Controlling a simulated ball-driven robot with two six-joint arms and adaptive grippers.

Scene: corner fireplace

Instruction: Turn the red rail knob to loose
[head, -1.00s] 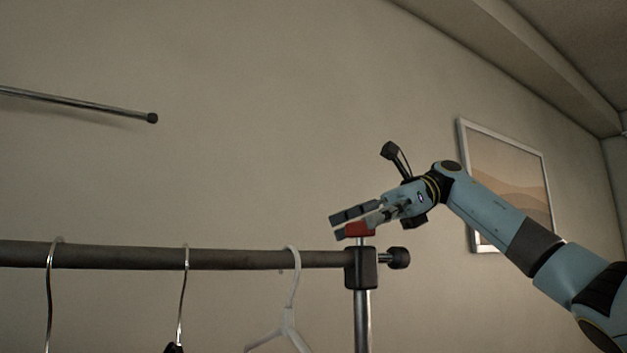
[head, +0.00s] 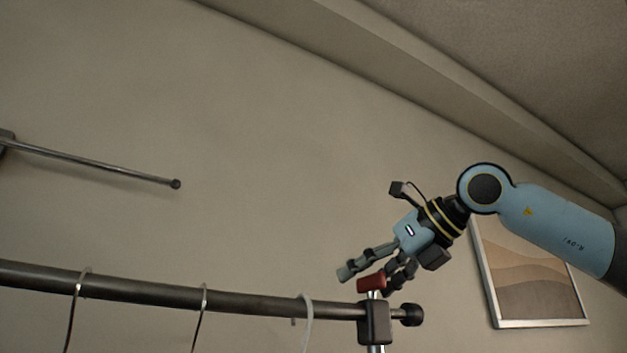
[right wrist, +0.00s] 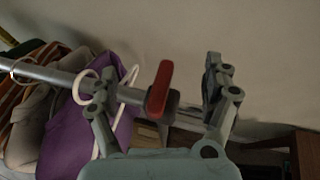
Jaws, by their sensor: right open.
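The red rail knob (head: 372,283) sits on top of the black clamp (head: 375,322) at the right end of the clothes rail. In the right wrist view the red knob (right wrist: 159,90) is a long bar, pointing away from the camera, between the two fingers. My right gripper (head: 366,280) is open, with its fingers on either side of the knob; in the right wrist view (right wrist: 158,88) a gap shows on both sides of it, wider on the right. My left gripper is not in view.
The dark rail (head: 180,296) runs left from the clamp with several hangers on it, a white one (head: 307,322) nearest. A black end knob (head: 411,314) sticks out right. A thin wall rod (head: 100,168) and a framed picture (head: 525,270) are on the wall behind.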

